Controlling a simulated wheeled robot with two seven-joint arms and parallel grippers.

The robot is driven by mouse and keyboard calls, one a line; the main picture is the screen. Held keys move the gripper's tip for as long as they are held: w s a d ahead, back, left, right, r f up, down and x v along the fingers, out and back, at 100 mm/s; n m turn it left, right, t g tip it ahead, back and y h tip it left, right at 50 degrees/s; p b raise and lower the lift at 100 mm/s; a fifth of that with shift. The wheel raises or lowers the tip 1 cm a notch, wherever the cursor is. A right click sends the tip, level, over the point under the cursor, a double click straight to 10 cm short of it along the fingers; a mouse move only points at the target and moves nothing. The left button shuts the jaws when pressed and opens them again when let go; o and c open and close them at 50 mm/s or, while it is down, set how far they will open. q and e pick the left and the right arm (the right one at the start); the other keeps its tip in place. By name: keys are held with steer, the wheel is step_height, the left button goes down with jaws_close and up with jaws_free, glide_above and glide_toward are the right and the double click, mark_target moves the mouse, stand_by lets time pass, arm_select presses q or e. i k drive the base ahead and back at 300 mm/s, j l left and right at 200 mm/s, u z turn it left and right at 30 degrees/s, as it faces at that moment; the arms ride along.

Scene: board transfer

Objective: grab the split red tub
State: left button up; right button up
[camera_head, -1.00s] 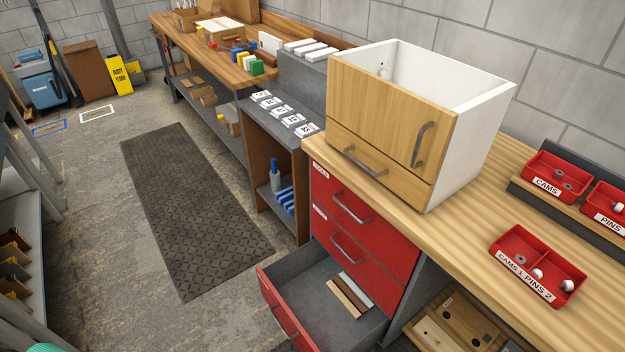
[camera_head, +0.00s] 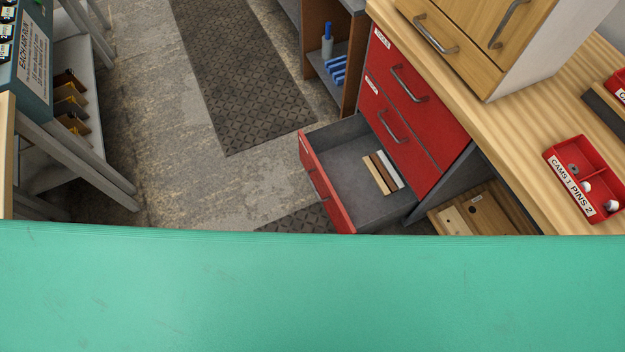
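The split red tub (camera_head: 585,178) sits on the wooden workbench at the right edge of the head view. It has two compartments and a front label reading "CAMS 1 PINS 2". A grey round part lies in one compartment and small white parts lie toward the other end; the divider is hard to make out. Neither of my grippers shows in this view.
A wooden-fronted cabinet (camera_head: 470,40) stands on the workbench (camera_head: 500,125) left of the tub. Below, a red drawer (camera_head: 325,185) is pulled open with several strips inside. A wide green surface (camera_head: 310,290) fills the bottom. Grey shelving (camera_head: 75,150) stands at left.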

mark_target(605, 186)
steer(key=z, duration=1.9)
